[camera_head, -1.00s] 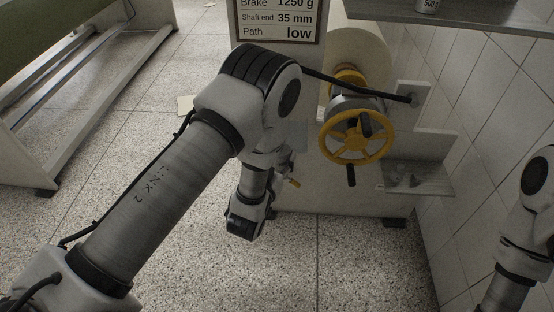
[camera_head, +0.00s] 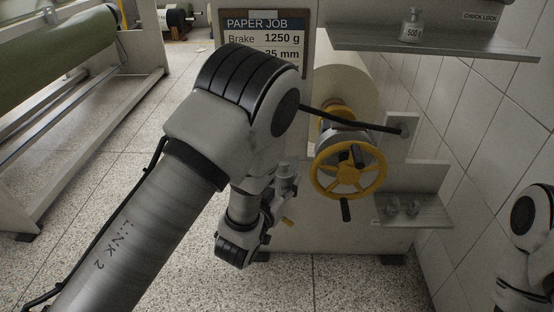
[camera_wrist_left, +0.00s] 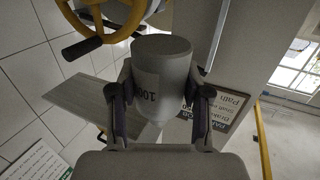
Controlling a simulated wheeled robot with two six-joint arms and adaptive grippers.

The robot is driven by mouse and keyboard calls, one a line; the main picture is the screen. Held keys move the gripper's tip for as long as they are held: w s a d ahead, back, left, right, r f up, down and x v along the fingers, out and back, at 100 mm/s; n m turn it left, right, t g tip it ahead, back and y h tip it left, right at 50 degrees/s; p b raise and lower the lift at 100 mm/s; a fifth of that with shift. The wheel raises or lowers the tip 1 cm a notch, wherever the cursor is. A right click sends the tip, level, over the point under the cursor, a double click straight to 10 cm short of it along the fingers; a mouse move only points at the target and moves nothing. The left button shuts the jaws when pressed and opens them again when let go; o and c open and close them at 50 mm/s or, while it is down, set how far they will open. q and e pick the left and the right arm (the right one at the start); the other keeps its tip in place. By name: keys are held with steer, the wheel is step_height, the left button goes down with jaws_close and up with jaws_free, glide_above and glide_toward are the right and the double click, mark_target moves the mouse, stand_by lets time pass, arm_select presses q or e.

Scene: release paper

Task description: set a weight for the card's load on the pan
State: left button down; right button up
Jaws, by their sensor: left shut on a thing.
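A grey cylindrical weight (camera_wrist_left: 160,75) marked with "100" and partly cut-off print is between the two fingers of my left gripper (camera_wrist_left: 160,100), which is shut on it. In the head view the weight (camera_head: 287,172) shows small beside my left wrist, in front of the machine. The job card (camera_head: 262,38) reads Brake 1250 g; its lower part is hidden by my arm. A 500 g weight (camera_head: 411,27) stands on the upper shelf. Small weights (camera_head: 403,207) sit on the lower shelf. I cannot make out the pan. My right gripper is out of view.
A yellow handwheel (camera_head: 348,172) with a black handle and a dark lever (camera_head: 352,121) stand right of my left arm. The upper shelf (camera_head: 450,42) and lower shelf (camera_head: 435,212) jut out near the tiled wall. Open speckled floor (camera_head: 345,285) lies below.

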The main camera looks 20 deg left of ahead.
arm_select(q)
steer(key=w+a, duration=0.1)
steer(key=w, duration=0.3)
steer(key=w+a+f+b, duration=0.1)
steer(key=w, duration=0.3)
steer(key=w+a+b, duration=0.1)
steer(key=w+a, duration=0.1)
steer(key=w, duration=0.2)
steer(key=shift+w+f, duration=0.25)
steer(key=shift+w, duration=0.1)
step_height(320, 180, down, 4)
steer(key=shift+r+b, duration=0.25)
steer(key=shift+b, duration=0.45)
steer(key=shift+r, duration=0.15)
